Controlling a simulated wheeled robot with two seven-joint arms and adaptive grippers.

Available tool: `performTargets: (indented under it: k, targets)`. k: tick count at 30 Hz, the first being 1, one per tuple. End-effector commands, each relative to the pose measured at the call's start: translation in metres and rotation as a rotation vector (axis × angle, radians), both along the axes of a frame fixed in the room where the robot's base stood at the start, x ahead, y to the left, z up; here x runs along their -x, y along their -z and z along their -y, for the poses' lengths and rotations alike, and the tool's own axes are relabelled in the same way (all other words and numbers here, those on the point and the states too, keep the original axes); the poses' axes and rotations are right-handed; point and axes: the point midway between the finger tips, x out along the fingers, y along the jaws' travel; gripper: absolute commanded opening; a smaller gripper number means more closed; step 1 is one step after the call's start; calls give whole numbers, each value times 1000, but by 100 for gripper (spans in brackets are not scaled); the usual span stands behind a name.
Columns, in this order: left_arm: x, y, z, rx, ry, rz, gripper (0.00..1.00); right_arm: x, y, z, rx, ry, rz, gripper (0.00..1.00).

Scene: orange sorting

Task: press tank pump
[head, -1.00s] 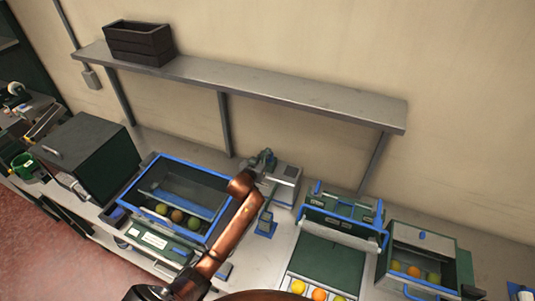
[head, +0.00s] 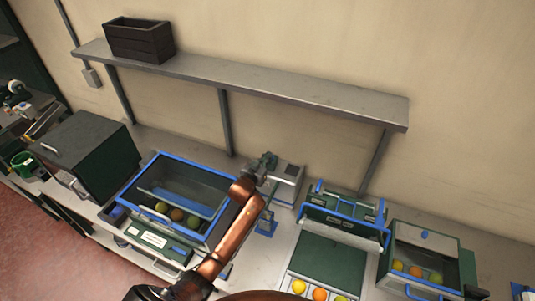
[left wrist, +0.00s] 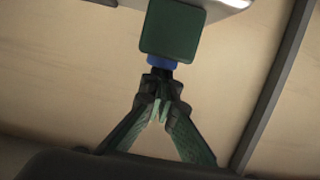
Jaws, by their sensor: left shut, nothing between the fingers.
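The tank (head: 214,167) is an open, blue-rimmed, dark-walled bin left of center in the head view, with a few green and orange fruits inside. My left gripper (head: 266,161) is beyond its right side, over the counter by a grey box (head: 288,173). In the left wrist view its fingers (left wrist: 160,105) meet, shut and empty. Just past the fingertips is a dark green block (left wrist: 173,30) with a blue collar. It may be the pump head; I cannot tell whether the fingers touch it. The pump is not clear in the head view. My right gripper is not in view.
A blue stand (head: 266,224) is near my left arm. A green chute (head: 325,262) with fruit and a blue-trimmed bin (head: 455,244) are to the right. A dark cabinet (head: 88,150) is to the left. A shelf (head: 260,88) with a black crate (head: 138,39) runs above.

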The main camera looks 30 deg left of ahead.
Motion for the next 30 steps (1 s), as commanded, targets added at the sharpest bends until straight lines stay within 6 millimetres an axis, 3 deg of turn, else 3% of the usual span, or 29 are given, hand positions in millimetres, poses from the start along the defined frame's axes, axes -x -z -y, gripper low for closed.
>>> performTargets:
  k: [1,5,13,24,30]
  targets:
    - [2,5,0,2,-1,-13,0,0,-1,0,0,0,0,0]
    - [1,-4,1,3,0,-12,0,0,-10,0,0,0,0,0]
    - [-1,-45,4,1,5,-4,0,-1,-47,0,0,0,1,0]
    - [69,-55,7,-1,5,0,0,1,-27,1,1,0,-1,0]
    - [90,-62,9,-1,5,1,0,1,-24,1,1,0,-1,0]
